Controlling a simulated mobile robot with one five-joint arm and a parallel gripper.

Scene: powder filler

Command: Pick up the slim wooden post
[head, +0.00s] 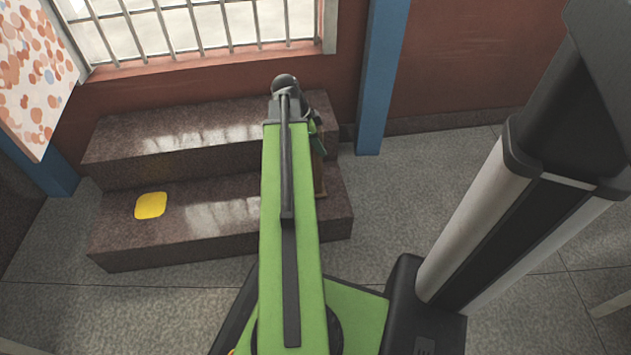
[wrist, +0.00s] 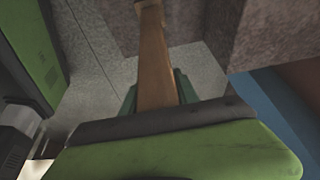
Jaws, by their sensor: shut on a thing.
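The slim wooden post (wrist: 154,62) is brown and runs up the middle of the wrist view between the green fingers of my gripper (wrist: 157,88). My gripper is shut on it. In the head view the post (head: 320,176) shows as a narrow upright strip just right of my green arm, in front of the upper step. My gripper (head: 317,132) is mostly hidden behind the arm there. The post's lower end is over the lower step; I cannot tell whether it touches the step.
Two dark stone steps (head: 112,235) stand below a barred window (head: 200,30). A yellow flat item (head: 150,205) lies on the lower step at left. A blue pillar (head: 380,85) stands right of the steps. A spotted panel (head: 35,75) is at far left. Grey floor is free in front.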

